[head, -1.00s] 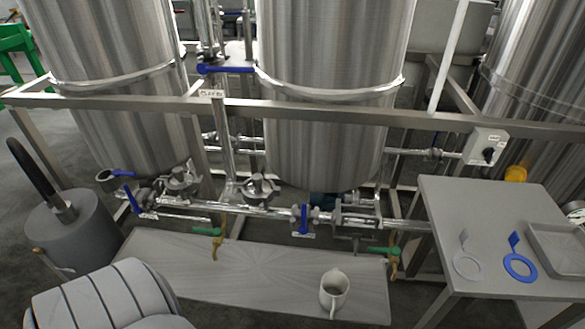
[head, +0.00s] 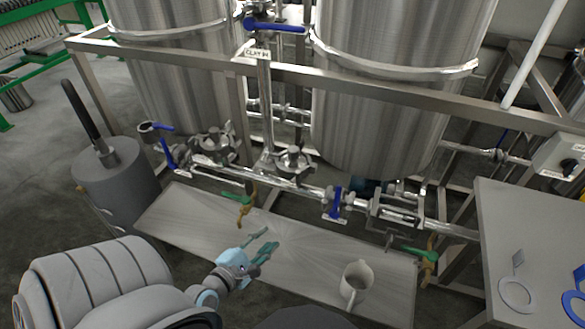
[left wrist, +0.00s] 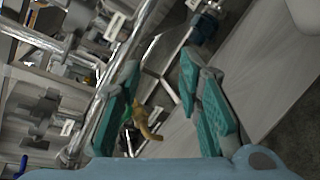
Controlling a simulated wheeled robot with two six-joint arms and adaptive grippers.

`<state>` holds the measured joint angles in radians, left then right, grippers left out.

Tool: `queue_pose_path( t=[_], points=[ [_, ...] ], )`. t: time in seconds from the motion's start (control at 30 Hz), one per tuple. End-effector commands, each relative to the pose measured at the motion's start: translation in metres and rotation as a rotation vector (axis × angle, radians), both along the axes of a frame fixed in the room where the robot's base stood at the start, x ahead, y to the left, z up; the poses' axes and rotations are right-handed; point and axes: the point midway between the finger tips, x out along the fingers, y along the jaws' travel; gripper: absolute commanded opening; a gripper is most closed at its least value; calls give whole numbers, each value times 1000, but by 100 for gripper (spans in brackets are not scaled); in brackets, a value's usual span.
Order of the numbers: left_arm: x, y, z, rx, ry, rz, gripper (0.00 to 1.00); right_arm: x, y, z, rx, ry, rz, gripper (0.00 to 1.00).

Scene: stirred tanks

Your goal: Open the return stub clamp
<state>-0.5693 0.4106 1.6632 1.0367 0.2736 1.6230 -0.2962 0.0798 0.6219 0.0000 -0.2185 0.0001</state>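A steel pipe run (head: 270,182) crosses low in front of the tanks, with two clamp-like fittings: a left one (head: 208,143) and a right one (head: 292,160). A short stub with a round open end and a blue lever (head: 158,128) stands at the left end. My left gripper (head: 260,246), with teal fingers, is over the low bench, apart from the pipes. The left wrist view shows its fingers (left wrist: 165,100) apart and empty. My right gripper is out of view.
The low bench (head: 200,222) carries a white jug (head: 356,284). Green-handled taps (head: 240,200) hang over it. A grey canister (head: 115,175) stands left. A frame rail (head: 330,75) crosses before the tanks. A side table (head: 500,235) with rings is at right.

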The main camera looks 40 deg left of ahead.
Motion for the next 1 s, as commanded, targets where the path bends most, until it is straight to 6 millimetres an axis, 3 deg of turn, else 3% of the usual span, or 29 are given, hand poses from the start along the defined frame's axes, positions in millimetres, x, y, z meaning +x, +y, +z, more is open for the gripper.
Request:
queue_pose_path(
  t=[0.03,0.1,0.2,0.37,0.6,0.7,0.83,1.0],
  points=[
    [8,-2,35,-250,-129,52,32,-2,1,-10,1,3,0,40],
    [14,-6,81,-593,-269,106,32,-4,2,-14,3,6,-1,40],
    [19,-8,113,-850,-354,133,32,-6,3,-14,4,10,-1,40],
    [44,-3,120,-893,-371,139,32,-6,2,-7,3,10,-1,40],
    [115,7,119,-891,-370,140,32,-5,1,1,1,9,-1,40],
    [136,9,118,-889,-367,139,32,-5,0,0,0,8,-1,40],
    [153,12,116,-888,-365,139,32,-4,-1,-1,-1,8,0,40],
    [159,12,116,-888,-364,139,32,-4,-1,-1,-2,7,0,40]
  ],
)
